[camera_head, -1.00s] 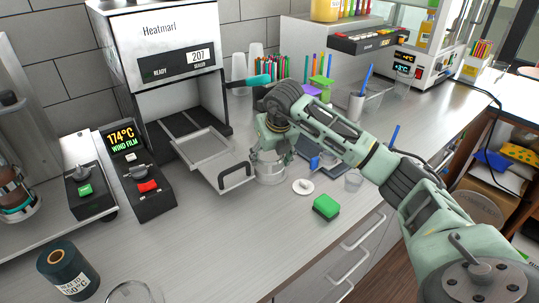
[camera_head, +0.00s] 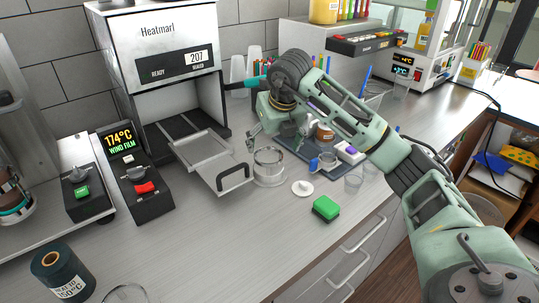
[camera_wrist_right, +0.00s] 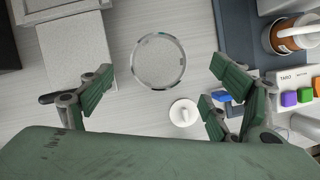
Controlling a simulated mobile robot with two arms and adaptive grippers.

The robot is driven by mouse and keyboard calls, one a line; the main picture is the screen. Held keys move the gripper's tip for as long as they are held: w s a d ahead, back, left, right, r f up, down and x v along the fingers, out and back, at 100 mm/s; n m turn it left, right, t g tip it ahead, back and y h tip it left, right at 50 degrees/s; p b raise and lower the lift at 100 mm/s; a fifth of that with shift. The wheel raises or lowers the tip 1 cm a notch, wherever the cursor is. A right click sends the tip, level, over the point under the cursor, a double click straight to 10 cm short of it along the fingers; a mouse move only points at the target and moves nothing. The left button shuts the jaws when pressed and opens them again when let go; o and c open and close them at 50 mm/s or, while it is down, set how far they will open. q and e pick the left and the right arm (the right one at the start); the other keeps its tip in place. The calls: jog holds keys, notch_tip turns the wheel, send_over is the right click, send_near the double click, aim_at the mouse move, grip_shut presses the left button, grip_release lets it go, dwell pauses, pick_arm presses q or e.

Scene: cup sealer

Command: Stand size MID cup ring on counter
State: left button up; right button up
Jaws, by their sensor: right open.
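A clear round cup ring (camera_head: 269,178) stands on the counter, just right of the sealer's pulled-out tray (camera_head: 212,160). In the right wrist view the ring (camera_wrist_right: 135,72) shows from above as a circle, and no size mark is readable. My right gripper (camera_head: 275,138) is open and empty, above and behind the ring in the head view. In the right wrist view its fingers (camera_wrist_right: 160,90) are spread wide, the ring between and beyond them, untouched. My left gripper is in neither view now.
A white lid-like disc (camera_head: 302,188) and a green sponge (camera_head: 326,208) lie right of the ring. A dark tray with a brown jar (camera_head: 325,133) is behind them. The sealer (camera_head: 165,50) stands at the back left. The front counter is mostly clear.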

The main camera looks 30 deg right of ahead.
jog(key=shift+v, duration=2.25)
